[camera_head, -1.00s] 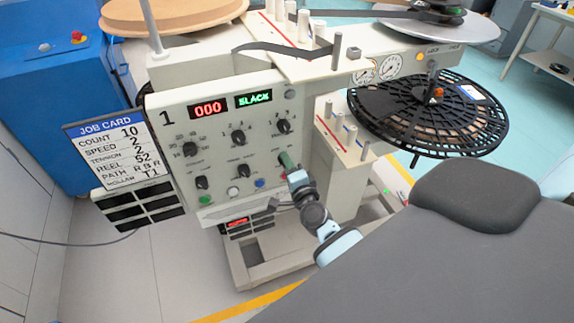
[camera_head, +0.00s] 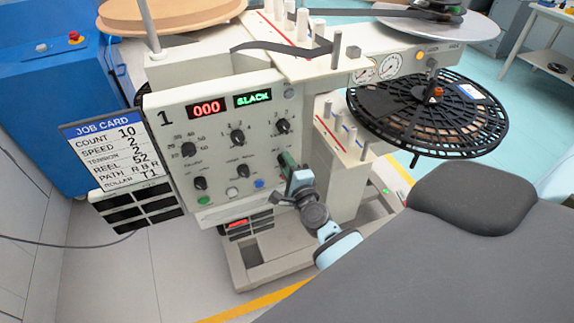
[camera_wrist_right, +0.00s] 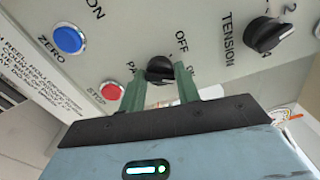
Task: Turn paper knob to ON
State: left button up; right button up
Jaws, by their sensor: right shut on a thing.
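The paper knob (camera_wrist_right: 160,68) is a black knob on the pale control panel (camera_head: 215,150). In the right wrist view it sits between the green fingers of my right gripper (camera_wrist_right: 161,80), which is shut on it. An OFF label is beside it; its PAPER label is partly covered by a finger. I cannot tell clearly where its pointer stands. In the head view my right gripper (camera_head: 287,163) is at the panel's lower right and hides the knob. My left gripper is not in view.
Close to the gripper are the red stop button (camera_wrist_right: 112,91), the blue zero button (camera_wrist_right: 69,39) and the tension knob (camera_wrist_right: 267,35). A display (camera_head: 253,98) reads SLACK. A black reel (camera_head: 430,115) overhangs at right. A job card (camera_head: 103,152) stands at left.

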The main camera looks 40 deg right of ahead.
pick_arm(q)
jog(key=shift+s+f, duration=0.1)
pick_arm(e)
jog(key=o, duration=0.9)
jog(key=shift+v, duration=3.95)
pick_arm(q)
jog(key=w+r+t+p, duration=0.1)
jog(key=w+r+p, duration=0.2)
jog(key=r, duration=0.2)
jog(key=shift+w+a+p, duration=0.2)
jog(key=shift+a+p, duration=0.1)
jog(key=shift+p, duration=0.1)
pick_arm(e)
jog(key=s+a+f+n+g+y, duration=0.2)
jog(key=s+a+f+n+g, duration=0.1)
jog(key=s+n, duration=0.5)
jog(key=s+a+f+n+g+y, duration=0.2)
jog(key=s+a+f+n, duration=0.3)
jog(key=s+n, duration=0.3)
jog(key=s+a+f+n+g+y, duration=0.2)
jog(key=s+n, duration=0.6)
jog(key=s, duration=0.6)
jog(key=shift+s+a+f+n+g, duration=0.15)
jog(key=shift+a+f+g, duration=0.25)
jog(key=shift+a+f, duration=0.25)
jog(key=shift+s+a+f+n+g, duration=0.15)
jog(key=shift+a+f+g, duration=0.25)
jog(key=shift+a+f, duration=0.2)
